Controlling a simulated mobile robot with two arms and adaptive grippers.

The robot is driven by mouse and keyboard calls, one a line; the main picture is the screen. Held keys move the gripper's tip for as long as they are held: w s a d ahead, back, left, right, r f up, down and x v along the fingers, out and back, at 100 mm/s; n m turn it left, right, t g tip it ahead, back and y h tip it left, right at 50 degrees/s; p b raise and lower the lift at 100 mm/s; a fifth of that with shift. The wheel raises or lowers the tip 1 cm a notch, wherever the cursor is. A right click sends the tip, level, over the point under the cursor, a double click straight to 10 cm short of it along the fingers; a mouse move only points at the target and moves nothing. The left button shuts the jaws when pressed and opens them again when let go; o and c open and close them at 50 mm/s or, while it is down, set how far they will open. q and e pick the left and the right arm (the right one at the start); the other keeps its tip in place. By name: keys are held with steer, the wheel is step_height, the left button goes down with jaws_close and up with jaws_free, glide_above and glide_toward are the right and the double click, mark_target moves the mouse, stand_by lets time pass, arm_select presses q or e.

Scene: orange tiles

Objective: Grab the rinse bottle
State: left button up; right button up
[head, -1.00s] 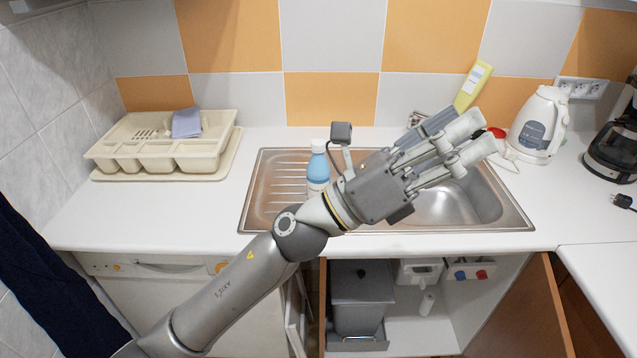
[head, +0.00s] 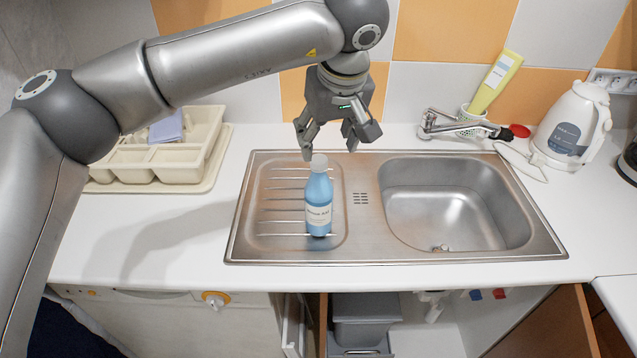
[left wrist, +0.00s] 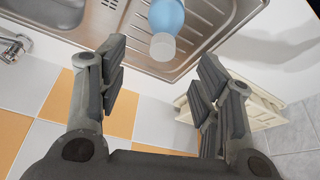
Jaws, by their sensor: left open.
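The rinse bottle (head: 318,203) is blue with a white cap and a pale label. It stands upright on the ribbed drainboard at the left of the sink. In the left wrist view the bottle (left wrist: 166,20) shows at the top, its cap toward me, beyond the gap between the fingers. My left gripper (head: 330,150) is open and empty, pointing down just above and behind the bottle's cap in the head view. I see no contact between the fingers and the bottle. My right gripper is not in view.
The steel sink (head: 357,240) has its basin at right. A tap (head: 450,127), a yellow bottle (head: 497,82) and a white kettle (head: 572,125) stand behind and right. A beige cutlery tray (head: 185,168) sits at left. The counter (head: 150,245) in front is clear.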

mark_target(319, 160)
arm_select(q)
steer(key=shift+s+a+f+p, duration=0.1)
steer(key=shift+a+f+p, duration=0.2)
steer(key=shift+f, duration=0.3)
steer(key=shift+a+f+p, duration=0.15)
steer(key=shift+f+p, duration=0.15)
steer(key=shift+f, duration=0.3)
steer(key=shift+w+a+f, duration=0.1)
steer(key=shift+w+f, duration=0.45)
steer(key=shift+f, duration=0.25)
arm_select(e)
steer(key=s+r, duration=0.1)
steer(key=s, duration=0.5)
arm_select(q)
steer(key=p+x, duration=0.1)
steer(key=x, duration=0.1)
steer(key=p+x, duration=0.1)
steer(key=x, duration=0.1)
steer(key=shift+w+p, duration=0.3)
steer(key=shift+p, duration=0.05)
steer(key=shift+w+f, duration=0.15)
steer(key=shift+f, duration=0.1)
steer(key=shift+w+f, duration=0.1)
steer(key=shift+f, duration=0.05)
steer(key=shift+c, duration=2.3)
steer(key=c, duration=0.5)
jaws_close()
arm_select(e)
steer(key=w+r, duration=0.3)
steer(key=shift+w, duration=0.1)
